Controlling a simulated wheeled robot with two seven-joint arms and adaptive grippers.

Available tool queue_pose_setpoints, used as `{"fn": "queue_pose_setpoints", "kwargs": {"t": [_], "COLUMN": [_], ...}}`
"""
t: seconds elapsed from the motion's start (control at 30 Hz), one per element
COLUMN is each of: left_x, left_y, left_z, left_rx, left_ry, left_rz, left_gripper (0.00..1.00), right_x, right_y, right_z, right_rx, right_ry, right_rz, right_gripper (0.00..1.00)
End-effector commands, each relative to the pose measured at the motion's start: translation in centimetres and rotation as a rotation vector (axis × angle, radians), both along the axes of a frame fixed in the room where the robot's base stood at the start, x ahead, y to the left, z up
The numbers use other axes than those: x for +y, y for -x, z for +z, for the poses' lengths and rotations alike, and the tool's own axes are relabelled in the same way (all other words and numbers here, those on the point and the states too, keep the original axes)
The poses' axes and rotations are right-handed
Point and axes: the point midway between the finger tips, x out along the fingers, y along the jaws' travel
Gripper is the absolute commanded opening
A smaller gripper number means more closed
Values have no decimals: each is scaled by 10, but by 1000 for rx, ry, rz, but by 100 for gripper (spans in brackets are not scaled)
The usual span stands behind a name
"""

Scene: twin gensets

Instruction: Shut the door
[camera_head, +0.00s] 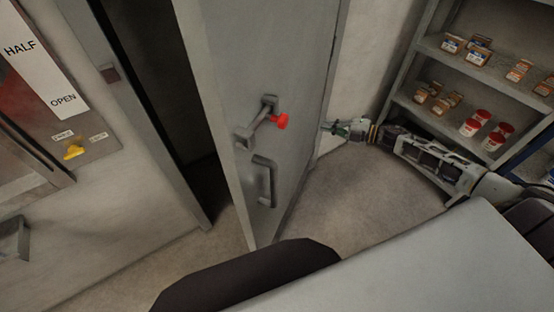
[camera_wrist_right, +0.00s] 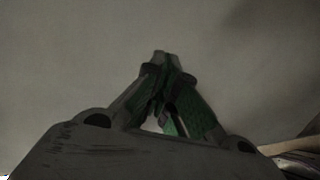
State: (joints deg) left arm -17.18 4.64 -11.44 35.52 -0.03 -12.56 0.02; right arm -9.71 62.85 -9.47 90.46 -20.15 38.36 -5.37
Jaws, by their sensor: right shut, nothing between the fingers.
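The grey door (camera_head: 225,75) stands ajar in the middle of the head view, with a dark gap between it and the frame on its left. A lever handle (camera_head: 258,122) with a red knob (camera_head: 280,121) and a grey pull handle (camera_head: 264,182) are on its face. My right gripper (camera_head: 328,127) is shut and empty. It is to the right of the red knob, close to the door's right edge in the picture; whether it touches the door I cannot tell. In the right wrist view its fingers (camera_wrist_right: 162,75) meet in front of a plain grey surface. My left gripper is not in view.
A shelf unit (camera_head: 470,65) with small boxes and red-and-white tins stands at the right, close to my right arm. A panel with a yellow knob (camera_head: 73,152) is on the left wall. Bare floor (camera_head: 365,195) lies between door and shelves.

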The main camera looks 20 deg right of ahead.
Motion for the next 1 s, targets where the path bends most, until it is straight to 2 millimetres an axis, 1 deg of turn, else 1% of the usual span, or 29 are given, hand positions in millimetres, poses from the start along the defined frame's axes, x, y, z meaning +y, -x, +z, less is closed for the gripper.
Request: {"fn": "queue_pose_setpoints", "kwargs": {"t": [0.03,0.1,0.2,0.3,0.4,0.5,0.7,0.87,1.0], "left_x": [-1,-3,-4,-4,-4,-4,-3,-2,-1], "left_y": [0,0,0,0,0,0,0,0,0], "left_z": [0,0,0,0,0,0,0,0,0], "left_rx": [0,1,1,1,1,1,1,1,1], "left_ry": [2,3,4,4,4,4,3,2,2], "left_rz": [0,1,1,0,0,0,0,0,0], "left_gripper": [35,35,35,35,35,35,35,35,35], "right_x": [19,42,71,93,109,118,122,123,122], "right_y": [8,21,42,64,87,108,142,156,157], "right_z": [8,18,31,41,49,52,57,60,60], "right_rx": [-21,-51,-90,-126,-158,-184,-223,-250,-264], "right_ry": [-6,-11,-19,-25,-31,-37,-54,-67,-64], "right_rz": [64,155,280,399,511,612,767,829,835], "right_gripper": [0,0,0,0,0,0,0,0,0]}}
